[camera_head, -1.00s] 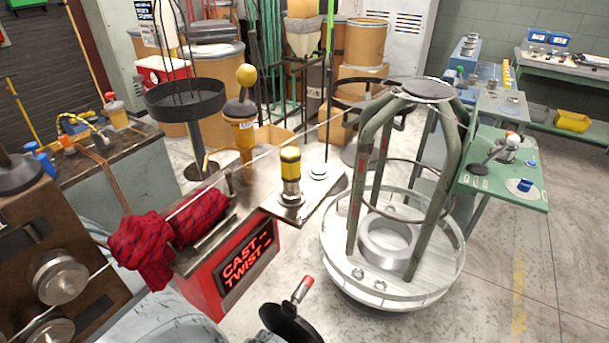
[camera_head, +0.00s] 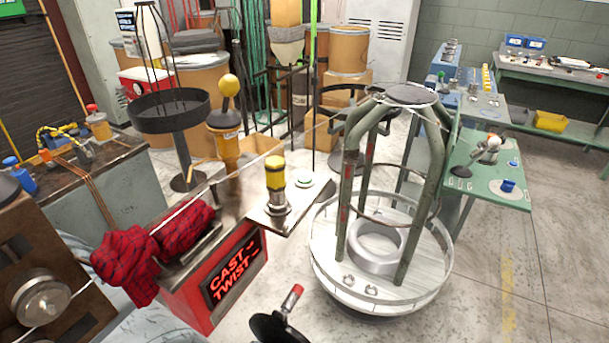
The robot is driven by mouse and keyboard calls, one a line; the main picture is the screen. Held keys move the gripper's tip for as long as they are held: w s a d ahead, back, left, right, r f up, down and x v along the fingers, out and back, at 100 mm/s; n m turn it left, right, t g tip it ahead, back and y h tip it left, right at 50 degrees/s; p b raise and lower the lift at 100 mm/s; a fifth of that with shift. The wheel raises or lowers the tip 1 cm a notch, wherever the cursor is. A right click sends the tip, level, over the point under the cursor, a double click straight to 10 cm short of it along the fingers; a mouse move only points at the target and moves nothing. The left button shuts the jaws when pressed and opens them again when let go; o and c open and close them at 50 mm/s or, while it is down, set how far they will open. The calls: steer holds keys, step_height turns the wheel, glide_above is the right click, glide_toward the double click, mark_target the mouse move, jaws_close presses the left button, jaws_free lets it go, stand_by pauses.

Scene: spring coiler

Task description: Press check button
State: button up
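No button in view carries a readable "check" label, so I cannot tell which one is meant. A round, pale green-and-white button-like disc (camera_head: 304,181) sits on the metal plate (camera_head: 262,213) beside a yellow-and-black post (camera_head: 275,180). A blue knob or button (camera_head: 508,186) stands on a round white base on the green table (camera_head: 480,193) at the right. A smaller blue piece (camera_head: 513,163) lies behind it. My gripper is not in view, so its opening and its distance from these buttons are hidden.
A green-legged coil stand (camera_head: 432,190) on a round white base fills the middle. A red-tipped lever (camera_head: 293,296) is at the bottom. Floor at right (camera_head: 540,275) is clear.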

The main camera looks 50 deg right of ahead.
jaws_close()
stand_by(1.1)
